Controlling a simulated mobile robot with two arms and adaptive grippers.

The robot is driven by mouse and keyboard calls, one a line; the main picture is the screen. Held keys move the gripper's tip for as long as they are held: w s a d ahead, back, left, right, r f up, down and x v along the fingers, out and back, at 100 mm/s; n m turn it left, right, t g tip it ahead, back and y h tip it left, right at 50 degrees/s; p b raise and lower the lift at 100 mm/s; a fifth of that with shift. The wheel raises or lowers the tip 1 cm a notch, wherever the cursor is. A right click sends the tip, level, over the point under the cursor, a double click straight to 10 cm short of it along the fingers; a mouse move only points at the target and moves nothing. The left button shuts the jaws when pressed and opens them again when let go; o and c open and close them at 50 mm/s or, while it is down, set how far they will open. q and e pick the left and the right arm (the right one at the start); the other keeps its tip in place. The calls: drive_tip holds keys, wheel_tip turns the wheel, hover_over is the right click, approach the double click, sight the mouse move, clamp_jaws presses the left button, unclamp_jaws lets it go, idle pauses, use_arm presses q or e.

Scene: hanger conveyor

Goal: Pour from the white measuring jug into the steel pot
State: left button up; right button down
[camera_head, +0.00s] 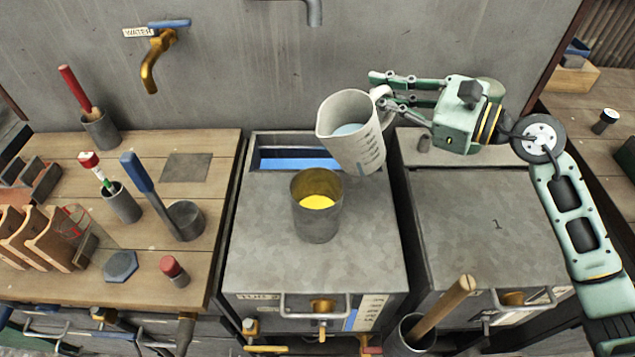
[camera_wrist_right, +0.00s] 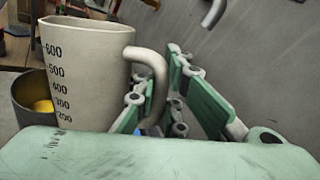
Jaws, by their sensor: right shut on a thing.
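The white measuring jug (camera_head: 352,140) is held in the air, tilted to the left, with pale blue liquid inside. My right gripper (camera_head: 386,92) is shut on the jug's handle from the right. The steel pot (camera_head: 318,222) stands upright on the grey metal unit, with yellow contents in it. The jug's spout is above and slightly right of the pot, apart from it. In the right wrist view the jug (camera_wrist_right: 90,75) shows its number scale and handle, and the pot (camera_wrist_right: 28,112) is partly hidden behind it. My left gripper is not in view.
A blue-lined trough (camera_head: 295,160) lies behind the pot. A wooden bench (camera_head: 140,210) on the left holds several tools and cups. A second metal unit (camera_head: 480,230) on the right has a clear top. A grey can with a wooden stick (camera_head: 412,335) stands at the front.

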drive_tip(key=shift+r+n, duration=0.4)
drive_tip(key=shift+r, duration=0.1)
drive_tip(key=shift+r, duration=0.1)
drive_tip(key=shift+a+r, duration=0.1)
drive_tip(key=shift+r, duration=0.05)
drive_tip(key=shift+s+r+n+h+p, duration=0.1)
drive_tip(key=shift+r+n+h+p, duration=0.05)
drive_tip(key=shift+n+h+p, duration=0.2)
idle(0.3)
drive_tip(key=shift+a+r+n, duration=0.15)
drive_tip(key=shift+r+n, duration=0.05)
drive_tip(key=shift+n, duration=0.25)
drive_tip(key=shift+s+h, duration=0.1)
drive_tip(key=shift+h, duration=0.15)
drive_tip(key=shift+r, duration=0.1)
drive_tip(key=shift+s+a+r+n+h, duration=0.15)
drive_tip(key=shift+a+n+h, duration=0.15)
drive_tip(key=shift+n, duration=0.3)
